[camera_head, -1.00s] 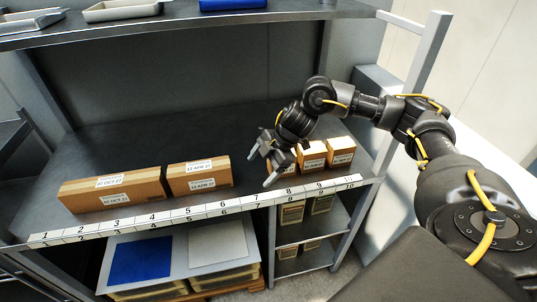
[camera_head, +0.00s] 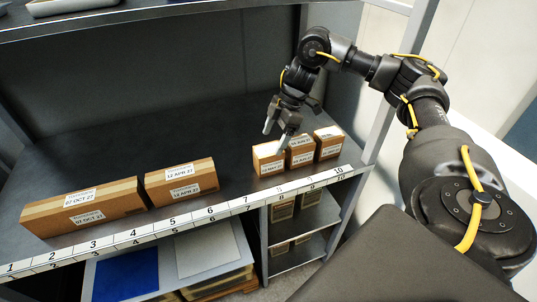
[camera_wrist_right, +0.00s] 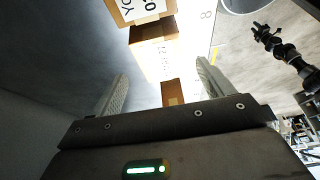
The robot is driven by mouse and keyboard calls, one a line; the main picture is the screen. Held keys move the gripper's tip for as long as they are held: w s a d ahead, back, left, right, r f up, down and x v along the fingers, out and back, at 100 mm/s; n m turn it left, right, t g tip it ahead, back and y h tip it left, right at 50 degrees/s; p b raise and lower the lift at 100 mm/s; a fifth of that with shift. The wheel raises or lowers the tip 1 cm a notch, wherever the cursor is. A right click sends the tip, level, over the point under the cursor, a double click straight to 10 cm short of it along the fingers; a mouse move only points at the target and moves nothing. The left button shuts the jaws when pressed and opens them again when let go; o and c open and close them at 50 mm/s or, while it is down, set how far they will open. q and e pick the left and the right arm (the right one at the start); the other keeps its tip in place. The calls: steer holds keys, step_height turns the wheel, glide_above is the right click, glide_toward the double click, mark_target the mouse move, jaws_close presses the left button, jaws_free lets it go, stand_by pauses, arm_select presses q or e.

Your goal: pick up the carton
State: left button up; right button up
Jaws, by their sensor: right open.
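Several brown cartons with white date labels stand on the dark shelf. Three small ones stand side by side at the right: a left one (camera_head: 267,161), a middle one (camera_head: 299,153) and a right one (camera_head: 328,145). A long carton (camera_head: 80,211) and a medium carton (camera_head: 181,184) lie further left. My right gripper (camera_head: 275,138) is open and empty, fingers pointing down, just above and behind the left small carton in the picture. In the right wrist view, cartons (camera_wrist_right: 156,57) show between and beyond the open fingers (camera_wrist_right: 161,70).
A numbered white strip (camera_head: 180,233) runs along the shelf's front edge. An upper shelf (camera_head: 120,18) overhangs the back, and a grey post (camera_head: 385,120) stands at the right. The shelf is bare behind the cartons.

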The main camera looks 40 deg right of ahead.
mark_target(269, 149)
steer(key=shift+f, duration=0.15)
steer(key=shift+a+f, duration=0.15)
steer(key=shift+f, duration=0.1)
steer(key=shift+p+x, duration=0.7)
steer(key=shift+x, duration=1.6)
steer(key=c, duration=1.1)
